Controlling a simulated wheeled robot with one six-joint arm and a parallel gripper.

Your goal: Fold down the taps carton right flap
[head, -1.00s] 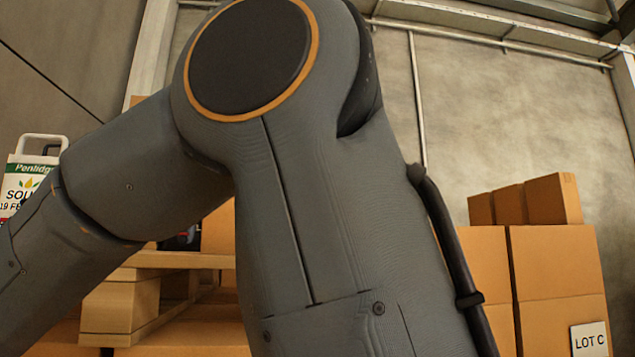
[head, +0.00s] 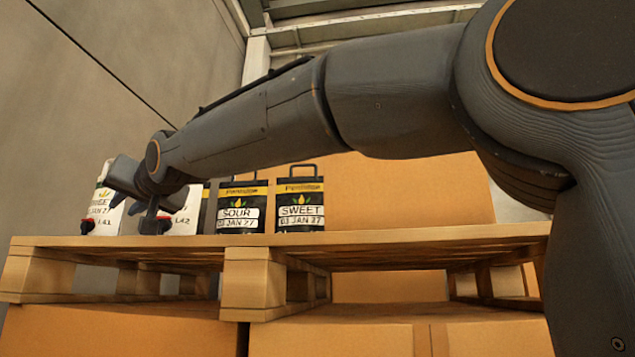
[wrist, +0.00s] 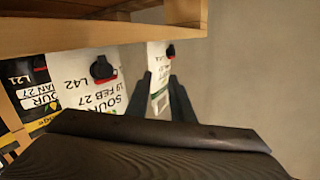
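No carton marked as the taps carton and no flap can be made out in either view. My gripper (head: 145,212) is at the left of the head view, in front of the white pouches on the pallet. In the wrist view its two dark fingers (wrist: 160,78) stand apart with a gap between them. A white pouch (wrist: 158,58) shows beyond that gap; I cannot tell whether the fingers touch it. Nothing is seen held.
Two black pouches, SOUR (head: 238,192) and SWEET (head: 300,188), stand on the wooden pallet (head: 420,240). Cardboard boxes (head: 120,330) lie beneath the pallet. In the wrist view, bare grey surface (wrist: 255,70) fills the right side.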

